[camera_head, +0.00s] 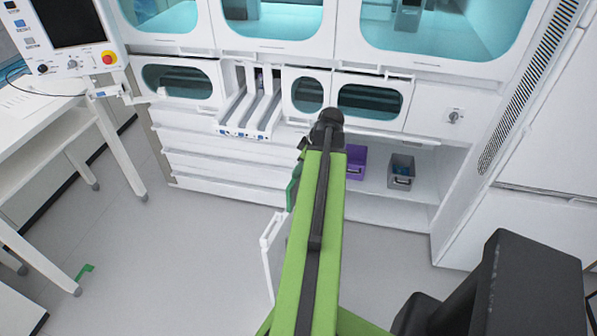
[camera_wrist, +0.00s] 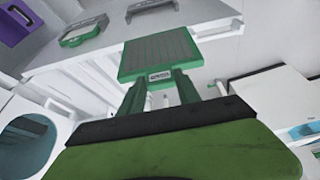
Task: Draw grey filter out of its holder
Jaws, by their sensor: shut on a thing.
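In the wrist view, a flat panel with grey mesh in a green frame, which I take as the grey filter (camera_wrist: 160,52), lies just past my fingertips, with a small label on its near edge. My gripper (camera_wrist: 160,86) is shut on that near edge with its two dark green fingers. The panel's mesh face shows whole, and a white frame piece (camera_wrist: 220,25) is close to its far right. I cannot tell whether the panel still touches a holder. In the head view my arm hides most of the gripper and the filter.
In the head view, a purple bin (camera_head: 355,162) and a grey bin (camera_head: 401,172) stand on the low shelf right of my arm. White tube tracks (camera_head: 252,110) run out of the cabinet. A white frame (camera_head: 271,245) stands out close left of my arm.

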